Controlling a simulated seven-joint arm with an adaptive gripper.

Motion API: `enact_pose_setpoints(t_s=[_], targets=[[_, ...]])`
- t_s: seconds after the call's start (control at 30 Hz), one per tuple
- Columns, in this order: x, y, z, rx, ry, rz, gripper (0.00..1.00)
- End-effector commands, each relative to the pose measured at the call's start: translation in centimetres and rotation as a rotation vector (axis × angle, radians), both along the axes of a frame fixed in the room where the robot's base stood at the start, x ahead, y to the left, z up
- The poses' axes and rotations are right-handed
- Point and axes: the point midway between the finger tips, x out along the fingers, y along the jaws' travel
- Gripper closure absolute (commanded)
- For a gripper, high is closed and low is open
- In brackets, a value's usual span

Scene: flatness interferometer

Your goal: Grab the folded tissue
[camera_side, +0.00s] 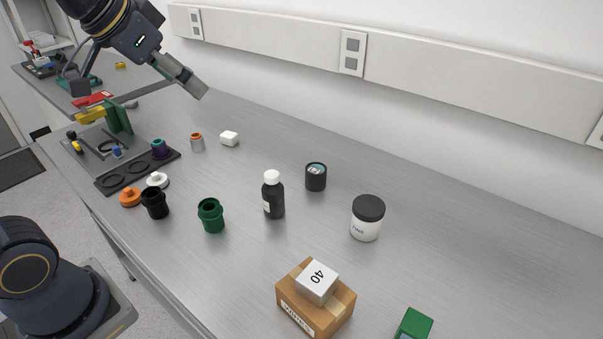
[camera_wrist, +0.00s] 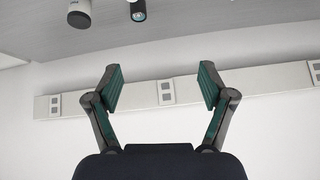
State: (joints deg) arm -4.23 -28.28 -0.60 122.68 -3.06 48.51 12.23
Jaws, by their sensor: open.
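A small white block-like piece, which looks like the folded tissue (camera_side: 229,138), lies on the grey bench in the side view, left of the middle and toward the wall. My gripper (camera_side: 203,92) is in the upper left of that view, raised above the bench and apart from the white piece. In the wrist view, my gripper (camera_wrist: 160,82) has its two fingers spread wide with nothing between them. The tissue does not show in the wrist view, which faces the wall and the bench's back part.
An orange-topped small container (camera_side: 197,142) stands just left of the tissue. A black tray (camera_side: 112,187), a green cup (camera_side: 211,216), a white-capped bottle (camera_side: 273,196), a dark canister (camera_side: 316,177) and a black-lidded jar (camera_side: 367,218) stand around. The wall trunking (camera_side: 440,65) runs behind.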

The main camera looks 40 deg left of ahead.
Motion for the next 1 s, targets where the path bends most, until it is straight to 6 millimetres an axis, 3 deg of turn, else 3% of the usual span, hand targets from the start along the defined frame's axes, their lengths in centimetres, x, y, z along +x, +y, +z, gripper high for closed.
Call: enact_pose_setpoints(t_s=[0.03,0.17,0.27,0.4,0.5,0.63,0.8,1.0], targets=[[2.7,1.1,0.6,0.005,0.005,0.013,0.19],[9.7,4.9,1.0,0.018,0.016,0.049,0.19],[14.9,9.3,-0.8,0.015,0.042,0.094,0.19],[19.8,16.1,-5.8,-0.01,0.099,0.173,0.19],[21.2,20.3,-10.2,-0.041,0.148,0.234,0.19],[20.8,23.5,-15.0,-0.078,0.216,0.29,0.19],[20.2,25.0,-17.9,-0.095,0.251,0.32,0.19],[21.8,25.2,-21.9,-0.096,0.253,0.318,0.19]])
